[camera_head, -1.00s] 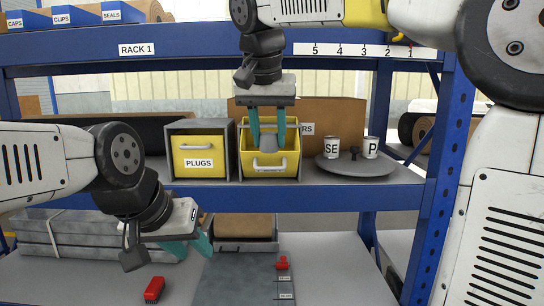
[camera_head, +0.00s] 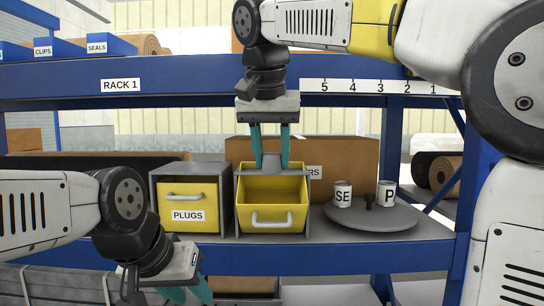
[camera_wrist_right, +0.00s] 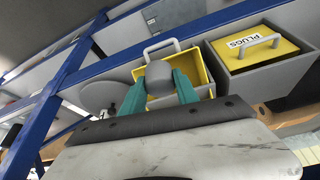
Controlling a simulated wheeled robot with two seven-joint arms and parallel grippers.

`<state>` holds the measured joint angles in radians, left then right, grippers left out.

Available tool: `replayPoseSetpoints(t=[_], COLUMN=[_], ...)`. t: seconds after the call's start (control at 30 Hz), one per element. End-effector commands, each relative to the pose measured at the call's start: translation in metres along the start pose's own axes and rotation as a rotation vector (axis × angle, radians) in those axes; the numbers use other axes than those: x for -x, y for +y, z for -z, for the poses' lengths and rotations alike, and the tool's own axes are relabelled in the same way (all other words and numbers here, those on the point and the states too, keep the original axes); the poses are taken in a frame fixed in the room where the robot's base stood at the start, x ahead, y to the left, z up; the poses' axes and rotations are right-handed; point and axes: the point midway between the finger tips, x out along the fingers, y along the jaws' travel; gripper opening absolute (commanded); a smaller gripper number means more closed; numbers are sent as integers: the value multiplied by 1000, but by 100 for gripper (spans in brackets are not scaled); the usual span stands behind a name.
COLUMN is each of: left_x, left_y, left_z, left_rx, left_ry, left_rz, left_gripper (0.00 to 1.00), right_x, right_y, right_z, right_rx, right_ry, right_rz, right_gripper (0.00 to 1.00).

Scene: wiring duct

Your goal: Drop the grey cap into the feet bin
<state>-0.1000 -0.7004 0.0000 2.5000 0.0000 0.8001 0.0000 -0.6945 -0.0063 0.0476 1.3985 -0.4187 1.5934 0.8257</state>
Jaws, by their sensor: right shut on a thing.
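The grey cap (camera_wrist_right: 159,75) is a small rounded grey piece between my right fingertips in the right wrist view. In the head view it (camera_head: 271,161) shows between the teal fingers. My right gripper (camera_head: 271,160) is shut on it and points down at the open yellow bin (camera_head: 270,219), above its rear part. In the wrist view the cap overlaps the bin's opening (camera_wrist_right: 200,70). No label is readable on this open bin. My left gripper (camera_head: 192,291) is at the lower left, partly cut off by the picture's edge; its jaw state is unclear.
A shut yellow PLUGS drawer (camera_head: 187,205) stands left of the open bin. A brown carton (camera_head: 340,160) is behind. A grey turntable (camera_head: 375,217) to the right carries SE (camera_head: 342,195) and P (camera_head: 386,194) cups. The blue beam (camera_head: 200,77) runs behind my right wrist.

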Motion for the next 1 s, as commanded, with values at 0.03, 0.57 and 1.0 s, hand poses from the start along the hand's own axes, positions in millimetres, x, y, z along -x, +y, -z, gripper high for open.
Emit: replayPoseSetpoints(t=[0.03,0.57,1.0], left_x=[0,0,0], left_y=[0,0,0], left_z=[0,0,0], left_rx=[0,0,0], left_ry=[0,0,0], left_rz=[0,0,0], left_gripper=[36,36,36], right_x=[-3,-30,-40], right_y=[-1,-9,-12], right_z=[5,49,66], right_rx=[-2,-1,0], right_ry=[-1,-1,0], right_rz=[-2,-1,0], right_gripper=[0,0,0])
